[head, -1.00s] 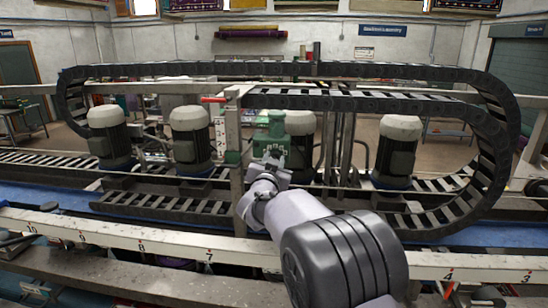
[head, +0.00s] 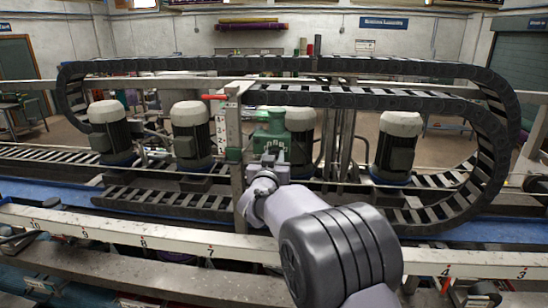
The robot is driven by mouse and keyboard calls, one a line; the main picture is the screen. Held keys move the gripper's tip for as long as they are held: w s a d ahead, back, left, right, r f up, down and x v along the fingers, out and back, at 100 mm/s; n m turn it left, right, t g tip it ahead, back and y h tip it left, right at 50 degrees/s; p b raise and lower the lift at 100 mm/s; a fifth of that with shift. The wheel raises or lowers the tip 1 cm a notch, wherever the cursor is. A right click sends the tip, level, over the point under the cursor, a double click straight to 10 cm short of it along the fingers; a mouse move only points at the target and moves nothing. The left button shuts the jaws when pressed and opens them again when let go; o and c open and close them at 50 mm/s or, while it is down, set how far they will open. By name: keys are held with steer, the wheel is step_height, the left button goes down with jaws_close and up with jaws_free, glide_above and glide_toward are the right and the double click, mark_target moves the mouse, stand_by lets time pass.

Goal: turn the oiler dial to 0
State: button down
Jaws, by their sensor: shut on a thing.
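The green oiler unit (head: 270,138) stands at the middle of the machine, just right of a grey upright post. My gripper (head: 271,160) is at the front of this green unit, reached from the lower right by my arm. Its jaws are small in view and point away from me. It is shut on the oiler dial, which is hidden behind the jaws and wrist. The dial's markings and pointer cannot be read.
A red-handled lever (head: 214,97) and a white marked plate (head: 221,125) are on the post, left of the green unit. Several grey motors (head: 191,135) stand behind. A black cable chain (head: 400,100) loops above and to the right. A numbered white rail (head: 150,238) crosses in front.

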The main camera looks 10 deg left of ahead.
steer(key=c, duration=1.1)
jaws_free()
steer(key=s+b, duration=0.5)
steer(key=s, duration=1.2)
steer(key=shift+s+a, duration=0.2)
steer(key=shift+a, duration=0.1)
